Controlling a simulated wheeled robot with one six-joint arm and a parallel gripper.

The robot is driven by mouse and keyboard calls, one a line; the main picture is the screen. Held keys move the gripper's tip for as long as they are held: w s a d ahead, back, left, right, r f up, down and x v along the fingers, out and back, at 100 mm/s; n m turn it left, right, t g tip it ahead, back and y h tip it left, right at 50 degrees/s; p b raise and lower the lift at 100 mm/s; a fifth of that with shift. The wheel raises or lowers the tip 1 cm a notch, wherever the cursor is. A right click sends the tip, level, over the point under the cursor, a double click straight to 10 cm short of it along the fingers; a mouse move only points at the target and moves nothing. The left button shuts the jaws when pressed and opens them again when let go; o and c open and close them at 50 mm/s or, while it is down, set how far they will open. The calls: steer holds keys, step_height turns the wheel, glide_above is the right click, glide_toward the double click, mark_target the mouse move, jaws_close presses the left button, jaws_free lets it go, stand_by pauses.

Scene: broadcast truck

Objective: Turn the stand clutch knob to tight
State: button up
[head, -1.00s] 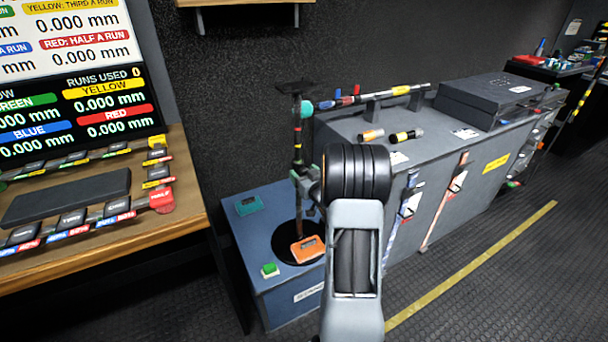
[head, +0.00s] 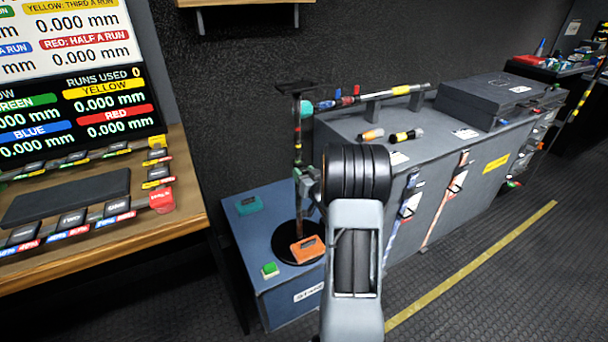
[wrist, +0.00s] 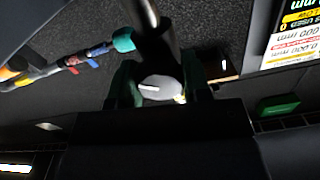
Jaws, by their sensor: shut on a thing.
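The stand (head: 298,145) is a dark upright pole on a round black base (head: 285,247), standing on a blue box. In the wrist view its dark pole (wrist: 157,38) rises behind the fingers. The clutch knob (wrist: 160,89) is a pale grey round piece with a short white line on its face. My gripper (wrist: 158,86) is shut on the knob, with a dark green finger on each side. In the head view my gripper (head: 305,184) is beside the middle of the pole, and the knob cannot be made out there. No tight marking is readable.
The blue box (head: 235,225) also carries a teal device (head: 248,205), an orange device (head: 307,250) and a green button (head: 269,269). A rod (head: 398,91) with coloured bands lies over the grey cabinet (head: 350,130) at the right. A wooden desk (head: 185,200) stands at the left.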

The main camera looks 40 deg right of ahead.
steer(key=o, duration=0.9)
steer(key=shift+o, duration=0.2)
steer(key=s+a, duration=0.2)
steer(key=s, duration=1.1)
steer(key=shift+s, duration=0.35)
